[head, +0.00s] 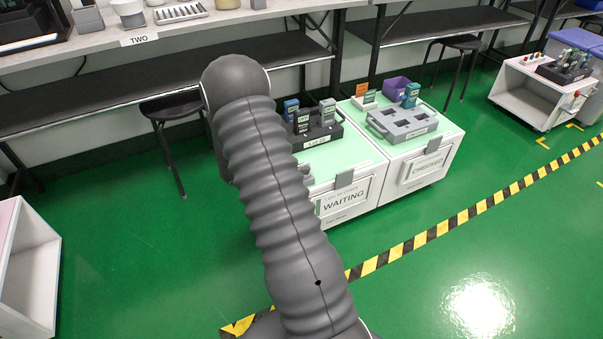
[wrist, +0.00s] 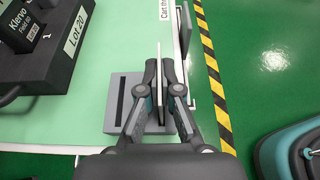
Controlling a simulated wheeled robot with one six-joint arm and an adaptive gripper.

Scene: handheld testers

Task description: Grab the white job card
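In the wrist view the white job card (wrist: 160,60) shows nearly edge-on as a thin pale strip. It stands upright at a grey slotted holder (wrist: 125,85) on the light green cart top. My gripper (wrist: 161,72) has one finger on each side of the card, the tips close against its faces; it looks shut on the card. Whether the card's lower edge is still inside a slot is hidden by the fingers. In the head view my arm hides the gripper, the card and most of the holder.
A black Lot 20 rack (wrist: 68,50) with testers stands left of the holder; it also shows in the head view (head: 318,135). A grey tray (head: 403,124) and purple bin (head: 396,88) stand on the adjoining cart. A sign panel (wrist: 194,35) rises at the cart's edge.

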